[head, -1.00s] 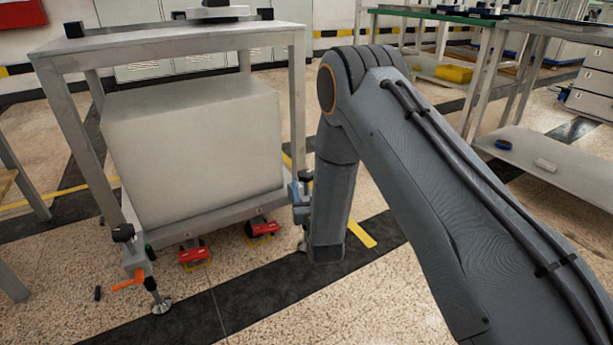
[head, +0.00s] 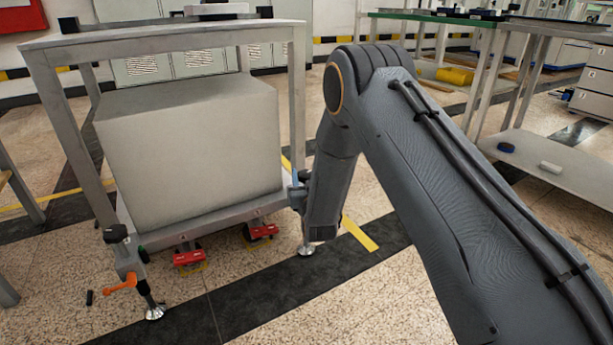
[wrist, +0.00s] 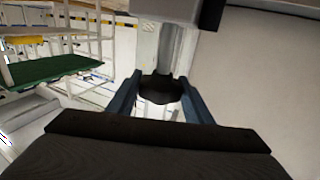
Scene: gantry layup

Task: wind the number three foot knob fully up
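A grey metal stand (head: 165,40) holds a big pale block, and levelling feet show under its front corners. My gripper (wrist: 160,88) is at the front right corner, low on the stand. In the wrist view a round black knob (wrist: 160,90) lies between its two blue fingers, one on each side. The fingers stand about a knob's width apart; I cannot tell whether they press on it. In the head view my arm hides most of that corner, but its foot (head: 306,249) shows on the floor. Another black knob (head: 116,233) is at the front left corner. No knob number is readable.
An orange lever (head: 118,283) sticks out by the front left foot (head: 154,312). Two red pedals (head: 188,258) hang under the stand's front edge. A workbench with a low shelf (head: 550,168) stands on the right.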

